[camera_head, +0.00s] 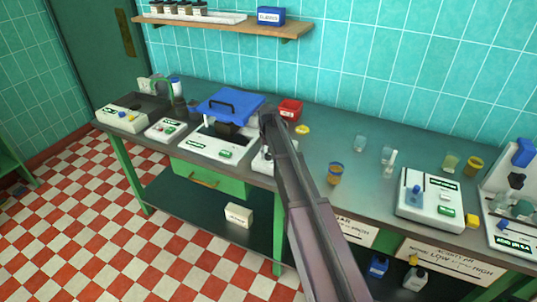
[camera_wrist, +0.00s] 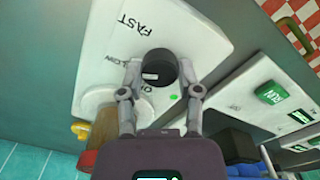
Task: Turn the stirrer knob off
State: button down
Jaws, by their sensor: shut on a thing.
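The stirrer (camera_wrist: 108,62) is a white unit with FAST and a partly covered SLOW printed on its top. Its black round knob (camera_wrist: 157,62) bears a small white mark on the side toward my gripper. My gripper (camera_wrist: 159,74) is shut on the knob, one finger on each side. A small green light (camera_wrist: 173,97) shows beside the knob. A round pale plate (camera_wrist: 98,104) lies on the unit near the left finger. In the head view the stirrer (camera_head: 261,162) is mostly hidden behind my arm, and the knob and fingertips are hidden.
Left of the stirrer stands a white unit (camera_head: 225,154) with a blue lid (camera_head: 229,103). A red box (camera_head: 290,109), a yellow ring (camera_head: 302,129) and an amber cup (camera_head: 334,173) are on the bench close by. Glass beakers (camera_head: 360,143) stand farther right. The bench (camera_head: 320,140) has bare room between.

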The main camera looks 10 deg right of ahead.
jog(key=n, duration=0.6)
jog(key=shift+s, duration=0.1)
jog(key=n, duration=0.7)
dwell(0.4)
jog(key=shift+c, duration=1.5)
grip_release()
jog(key=shift+m, duration=0.4)
